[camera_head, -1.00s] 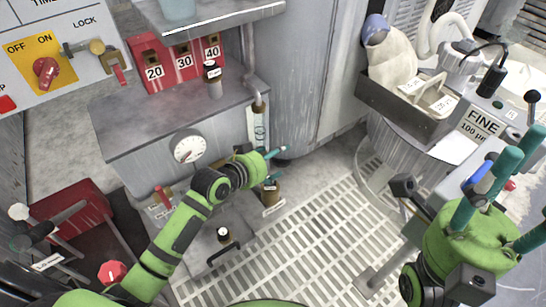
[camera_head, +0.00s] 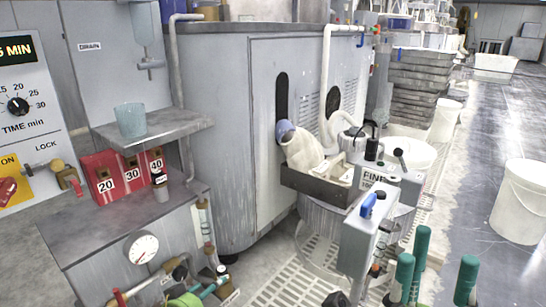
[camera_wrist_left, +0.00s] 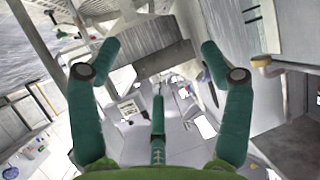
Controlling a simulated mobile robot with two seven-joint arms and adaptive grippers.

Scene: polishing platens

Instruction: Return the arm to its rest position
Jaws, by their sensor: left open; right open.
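My right gripper (camera_head: 436,270) shows at the lower right of the head view, its teal fingers upright and spread apart with nothing between them. It is in front of the grey machine with the blue-handled box. My left gripper (camera_head: 203,291) shows only in part at the bottom edge of the head view, near the bench's lower front. In the left wrist view its fingers (camera_wrist_left: 158,62) are spread wide and empty. Most of both arms is outside the head view.
A grey bench (camera_head: 100,222) holds a red block numbered 20, 30, 40 (camera_head: 122,172) and a small bottle (camera_head: 160,187). A shelf above bears a glass beaker (camera_head: 131,120). A machine labelled FINE (camera_head: 374,178) stands right of centre. A white bucket (camera_head: 522,200) stands on open floor.

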